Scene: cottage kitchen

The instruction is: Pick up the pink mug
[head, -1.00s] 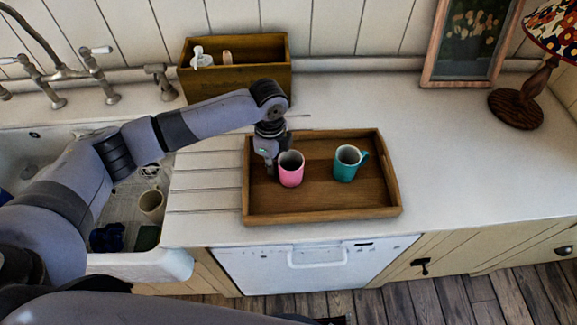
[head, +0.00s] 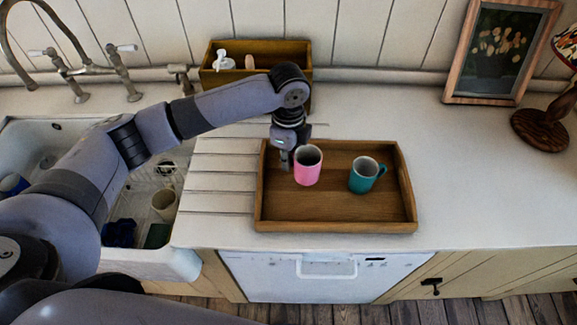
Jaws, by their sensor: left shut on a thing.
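The pink mug (head: 308,170) is upright at the left part of the wooden tray (head: 335,225), which lies on the white counter. My left gripper (head: 289,160) comes down at the mug's left side and is shut on it, at its upper left edge. The mug's handle is not visible. I cannot tell whether the mug's base touches the tray. My right gripper is out of view.
A teal mug (head: 363,176) stands in the tray, right of the pink one. A wooden box (head: 230,77) with bottles stands behind. The sink (head: 150,257) is at left, a framed picture (head: 497,50) and lamp (head: 541,128) at right.

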